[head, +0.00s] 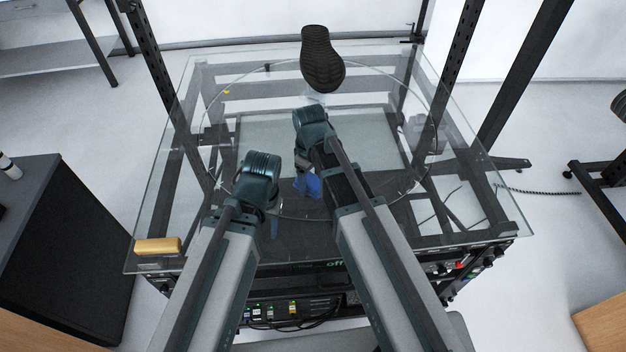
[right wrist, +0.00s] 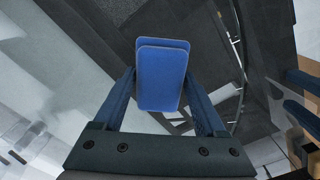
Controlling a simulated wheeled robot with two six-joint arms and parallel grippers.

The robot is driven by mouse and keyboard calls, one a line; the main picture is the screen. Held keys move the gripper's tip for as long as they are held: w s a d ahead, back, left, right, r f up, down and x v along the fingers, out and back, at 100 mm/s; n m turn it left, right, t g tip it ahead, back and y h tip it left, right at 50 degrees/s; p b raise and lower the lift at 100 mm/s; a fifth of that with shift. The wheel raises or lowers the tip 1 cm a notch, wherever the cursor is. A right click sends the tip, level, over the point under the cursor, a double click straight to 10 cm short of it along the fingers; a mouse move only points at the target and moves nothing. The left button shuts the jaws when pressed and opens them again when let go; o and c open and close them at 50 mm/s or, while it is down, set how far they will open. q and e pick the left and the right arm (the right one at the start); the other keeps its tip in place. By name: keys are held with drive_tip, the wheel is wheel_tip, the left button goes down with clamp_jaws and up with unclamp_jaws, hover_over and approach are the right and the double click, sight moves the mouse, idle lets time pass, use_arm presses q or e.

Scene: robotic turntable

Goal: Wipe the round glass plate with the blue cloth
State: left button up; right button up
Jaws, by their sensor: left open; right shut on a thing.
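The round glass plate (head: 248,112) is clear and lies in the middle of the glass-topped turntable, its rim showing as a thin circle. The blue cloth (head: 313,186) is over the near part of the plate. My right gripper (head: 305,182) points down and is shut on the cloth. In the right wrist view the folded cloth (right wrist: 162,82) sits between the fingers; whether it touches the glass is unclear. My left gripper (head: 273,226) points down near the plate's front left edge, open and empty, left of the cloth.
A dark shoe-sole-shaped thing (head: 322,60) is at the plate's far edge. A tan block (head: 158,246) lies on the glass top's front left corner. A tiny yellow piece (head: 226,92) is at the far left. Dark frame posts (head: 152,75) rise around the glass. The plate's left and right parts look clear.

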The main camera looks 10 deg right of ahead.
drive_tip(key=shift+a, duration=0.35)
use_arm(q)
drive_tip(key=shift+w+a+r+p, duration=0.1)
drive_tip(key=shift+r+p, duration=0.15)
drive_tip(key=shift+p, duration=0.15)
use_arm(e)
drive_tip(key=shift+w+a+r, duration=0.1)
drive_tip(key=shift+r, duration=0.1)
use_arm(q)
wheel_tip(320, 180, up, 5)
drive_tip(key=p, duration=0.5)
drive_tip(key=shift+r, duration=0.2)
use_arm(e)
wheel_tip(320, 180, up, 5)
drive_tip(key=shift+r, duration=0.2)
wheel_tip(320, 180, up, 3)
drive_tip(key=p, duration=0.3)
drive_tip(key=shift+r, duration=0.1)
use_arm(q)
wheel_tip(320, 180, up, 3)
